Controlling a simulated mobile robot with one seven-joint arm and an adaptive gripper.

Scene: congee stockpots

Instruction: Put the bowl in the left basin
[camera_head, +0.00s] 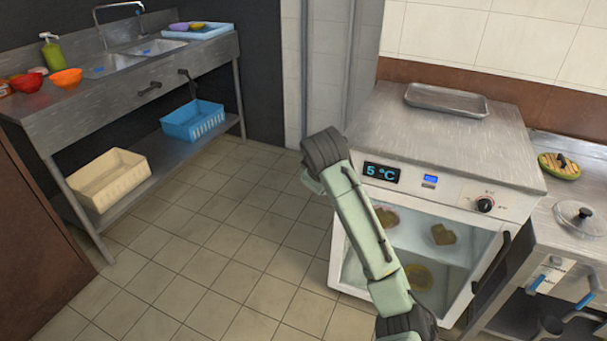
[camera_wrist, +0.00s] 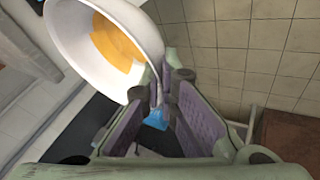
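In the wrist view, a white bowl (camera_wrist: 68,38) with orange contents is tilted at the upper left. My gripper (camera_wrist: 163,92) has its fingertips close together at the bowl's rim and is shut on it. The head view does not show the bowl or the gripper, only part of my arm. In the head view, the left basin (camera_head: 100,68) is set in the steel sink counter at the upper left, beside the right basin (camera_head: 153,47). A small blue item shows in each basin.
A red bowl (camera_head: 27,82), an orange bowl (camera_head: 66,78) and a green bottle (camera_head: 52,52) stand left of the basins. A faucet (camera_head: 120,8) rises behind. A blue tray (camera_head: 213,31) sits on the right. Tiled floor before the counter is clear. A glass-fronted fridge (camera_head: 440,170) stands right.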

